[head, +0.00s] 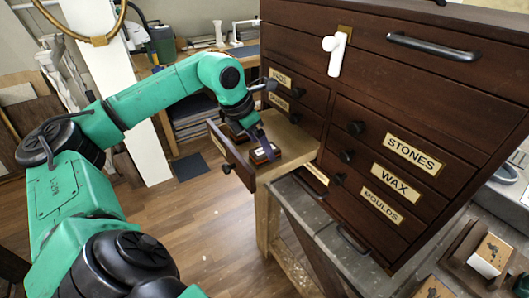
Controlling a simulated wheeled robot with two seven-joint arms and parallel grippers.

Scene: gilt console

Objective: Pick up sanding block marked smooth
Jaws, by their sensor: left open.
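A small dark wooden block with a pale label (262,155) sits in the pulled-out drawer (291,153); it looks like a sanding block, but the label is too small to read. My right gripper is not in view.
The dark wood cabinet (441,185) stands right of the open drawer, its labelled drawers shut. A white object (337,52) hangs on its upper front. A block with a pale top (492,254) is at the lower right. Wooden floor is clear below the drawer.

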